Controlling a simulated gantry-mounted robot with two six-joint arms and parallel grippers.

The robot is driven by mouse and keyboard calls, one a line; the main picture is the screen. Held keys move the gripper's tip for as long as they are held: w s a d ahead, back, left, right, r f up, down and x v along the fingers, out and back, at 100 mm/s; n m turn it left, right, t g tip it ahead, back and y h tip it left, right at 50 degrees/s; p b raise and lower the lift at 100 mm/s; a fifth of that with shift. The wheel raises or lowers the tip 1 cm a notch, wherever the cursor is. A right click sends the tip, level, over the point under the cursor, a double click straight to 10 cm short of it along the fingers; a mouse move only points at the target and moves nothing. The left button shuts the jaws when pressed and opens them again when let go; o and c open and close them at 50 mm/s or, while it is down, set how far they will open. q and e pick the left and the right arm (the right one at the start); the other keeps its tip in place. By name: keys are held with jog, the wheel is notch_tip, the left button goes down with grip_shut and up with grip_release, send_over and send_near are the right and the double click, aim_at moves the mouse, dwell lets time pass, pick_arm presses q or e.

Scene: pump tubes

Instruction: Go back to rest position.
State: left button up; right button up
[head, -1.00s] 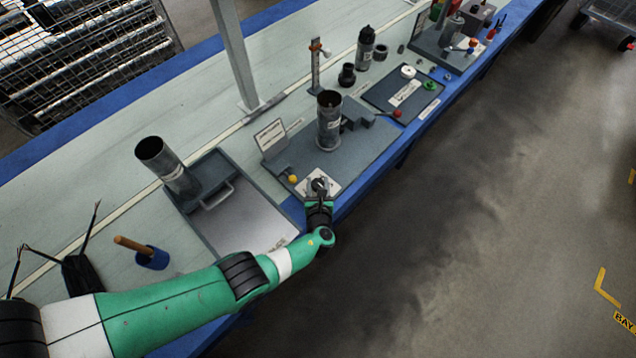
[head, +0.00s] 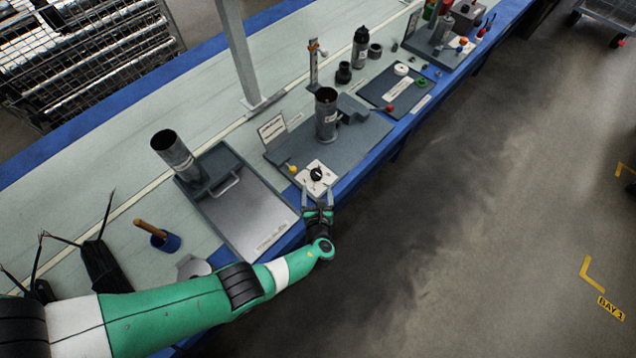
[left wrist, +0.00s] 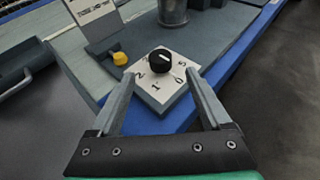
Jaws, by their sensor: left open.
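My left gripper (head: 318,200) is open and empty at the front edge of the bench. It points at a white dial plate with a black knob (head: 316,174), which sits a little beyond its fingertips. In the left wrist view, the open fingers (left wrist: 165,100) frame the knob (left wrist: 161,61) without touching it. My right gripper is not in view.
A grey cylinder (head: 326,115) stands on the dark board behind the dial. A yellow knob (left wrist: 119,58) is left of the plate. A tray (head: 250,214) and another cylinder (head: 177,156) are on the left. The floor (head: 480,220) to the right is clear.

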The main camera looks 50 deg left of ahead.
pick_arm(q)
jog(key=shift+v, duration=0.9)
jog(key=shift+s+d, duration=0.2)
jog(key=shift+d, duration=0.05)
jog(key=shift+w+a+r, duration=0.1)
jog(key=shift+w+a, duration=0.1)
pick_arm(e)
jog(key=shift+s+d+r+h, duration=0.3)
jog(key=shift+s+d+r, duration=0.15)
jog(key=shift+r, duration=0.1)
